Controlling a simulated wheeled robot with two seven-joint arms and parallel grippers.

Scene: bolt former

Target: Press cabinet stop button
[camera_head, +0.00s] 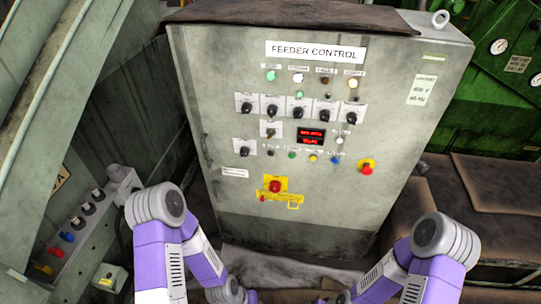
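The grey control cabinet (225,80) labelled "FEEDER CONTROL" stands upright in the middle of the head view, facing me. A red mushroom button (366,170) on a yellow base sits at the right of its front panel. A larger red knob (275,186) on a yellow plate sits lower, near the middle. I cannot read a label marking either one as stop. My purple and white arms show at the lower left and lower right, both apart from the panel. Both grippers are below the picture edge, out of view.
The panel also has several black rotary knobs (273,110), a red-lit display (311,136) and a row of small coloured buttons (291,155). A grey box with coloured plugs (90,215) is at left. A brown-topped surface (490,190) is at right, beside green machinery (470,110).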

